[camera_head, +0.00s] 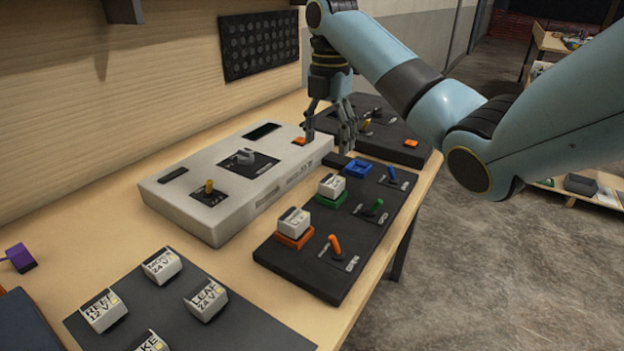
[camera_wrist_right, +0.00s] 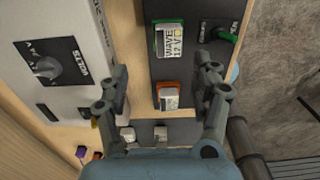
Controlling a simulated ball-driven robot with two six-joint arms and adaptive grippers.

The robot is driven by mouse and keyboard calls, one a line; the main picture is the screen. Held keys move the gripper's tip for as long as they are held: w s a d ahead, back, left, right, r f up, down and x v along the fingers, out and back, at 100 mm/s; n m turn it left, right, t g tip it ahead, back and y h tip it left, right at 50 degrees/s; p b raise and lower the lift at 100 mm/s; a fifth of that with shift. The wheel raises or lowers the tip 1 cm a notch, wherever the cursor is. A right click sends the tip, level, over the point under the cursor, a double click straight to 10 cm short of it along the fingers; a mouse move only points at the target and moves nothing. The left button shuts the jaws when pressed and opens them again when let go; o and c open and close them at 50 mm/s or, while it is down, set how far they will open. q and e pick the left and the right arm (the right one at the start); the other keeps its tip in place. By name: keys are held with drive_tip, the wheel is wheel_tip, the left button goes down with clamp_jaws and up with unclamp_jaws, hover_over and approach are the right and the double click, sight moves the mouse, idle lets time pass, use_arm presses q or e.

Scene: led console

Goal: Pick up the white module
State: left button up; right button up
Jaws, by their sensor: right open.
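Several white modules with black labels are in view. One white module (camera_head: 332,186) sits in a green socket on the black console (camera_head: 340,245); in the right wrist view it (camera_wrist_right: 168,43) reads "WAVE 12 V". A second (camera_head: 293,222) sits in an orange socket and also shows in the wrist view (camera_wrist_right: 170,97). Several more, such as one (camera_head: 205,298), rest on a dark mat (camera_head: 245,328). My left gripper is not in view.
A white power unit (camera_head: 210,218) with a dial stands left of the black console. The blue socket (camera_head: 357,168) is empty. Upright switch levers, one orange (camera_head: 335,245), stand beside the sockets. Another dark panel (camera_head: 390,143) lies behind. A purple object (camera_head: 18,257) is at far left.

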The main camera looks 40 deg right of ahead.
sight(332, 180)
drive_tip(key=shift+s+d+f+b, duration=0.1)
drive_tip(key=shift+s+f+b, duration=0.1)
drive_tip(key=shift+b, duration=0.1)
drive_tip(key=f+b, duration=0.2)
drive_tip(key=f, duration=0.1)
drive_tip(key=shift+s+f+b, duration=0.15)
drive_tip(key=shift+s+b, duration=0.15)
drive_tip(key=shift+b, duration=0.1)
drive_tip(key=shift+w+f, duration=0.15)
drive_tip(key=shift+f, duration=0.4)
drive_tip(key=f, duration=0.2)
drive_tip(key=shift+s+f, duration=0.35)
drive_tip(key=shift+f, duration=0.05)
wheel_tip(332, 180, down, 2)
drive_tip(key=shift+f, duration=0.35)
drive_tip(key=shift+c, duration=0.7)
drive_tip(key=c, duration=0.7)
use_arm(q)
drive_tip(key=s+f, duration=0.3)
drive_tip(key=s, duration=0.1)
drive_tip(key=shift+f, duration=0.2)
use_arm(e)
drive_tip(key=c, duration=0.4)
drive_tip(key=shift+r, duration=0.1)
